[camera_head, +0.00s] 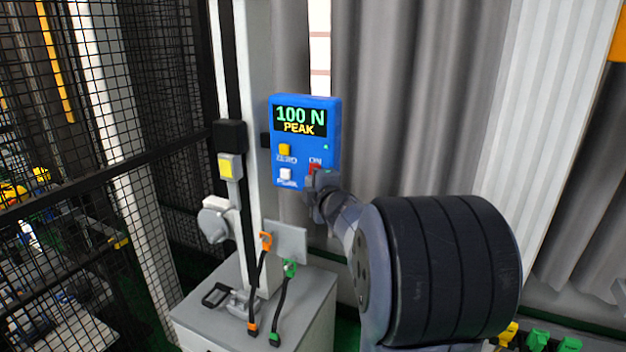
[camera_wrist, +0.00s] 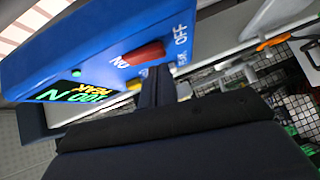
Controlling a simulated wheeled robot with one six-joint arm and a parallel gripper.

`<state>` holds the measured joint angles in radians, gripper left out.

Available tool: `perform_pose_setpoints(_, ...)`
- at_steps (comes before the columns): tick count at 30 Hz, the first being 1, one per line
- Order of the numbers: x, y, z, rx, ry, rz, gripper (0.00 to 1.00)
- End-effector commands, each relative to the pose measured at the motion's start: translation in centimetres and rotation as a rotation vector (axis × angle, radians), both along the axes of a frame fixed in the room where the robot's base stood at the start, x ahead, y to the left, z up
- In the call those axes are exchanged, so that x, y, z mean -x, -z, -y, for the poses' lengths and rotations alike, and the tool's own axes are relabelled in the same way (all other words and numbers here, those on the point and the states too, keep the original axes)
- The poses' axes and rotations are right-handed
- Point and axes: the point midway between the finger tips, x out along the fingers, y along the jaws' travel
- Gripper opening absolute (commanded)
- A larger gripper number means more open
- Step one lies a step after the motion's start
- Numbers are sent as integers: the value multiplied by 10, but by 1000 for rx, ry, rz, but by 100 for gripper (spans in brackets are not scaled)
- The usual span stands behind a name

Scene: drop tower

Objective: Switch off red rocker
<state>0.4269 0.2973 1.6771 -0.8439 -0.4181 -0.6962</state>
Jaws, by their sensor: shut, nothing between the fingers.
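The blue force gauge box (camera_head: 305,145) is mounted on the white column, its display reading "100 N PEAK". The red rocker (camera_head: 314,168) is at its lower right, under an "ON" label, partly hidden by my gripper (camera_head: 322,188). In the wrist view the red rocker (camera_wrist: 144,54) lies between the "ON" and "OFF" labels on the blue face (camera_wrist: 100,40). My gripper (camera_wrist: 158,75) is shut and empty, its fingertips just beside the rocker at the panel. I cannot tell whether they touch it. A small green light (camera_head: 326,147) shows on the box.
A yellow button (camera_head: 285,149) and a white button (camera_head: 285,174) sit left of the rocker. A mesh fence (camera_head: 120,120) stands left; grey curtains (camera_head: 420,100) hang behind.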

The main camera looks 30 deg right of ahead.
Motion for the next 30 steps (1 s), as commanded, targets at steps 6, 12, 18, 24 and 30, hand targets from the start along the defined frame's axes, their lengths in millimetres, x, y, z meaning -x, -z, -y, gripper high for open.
perform_pose_setpoints(6,-4,1,6,0,1,0,0)
perform_pose_setpoints(12,-4,1,6,0,0,0,0)
perform_pose_setpoints(18,-5,5,7,8,0,7,0)
perform_pose_setpoints(24,-7,4,9,39,0,32,0)
perform_pose_setpoints(30,-7,3,9,38,0,32,0)
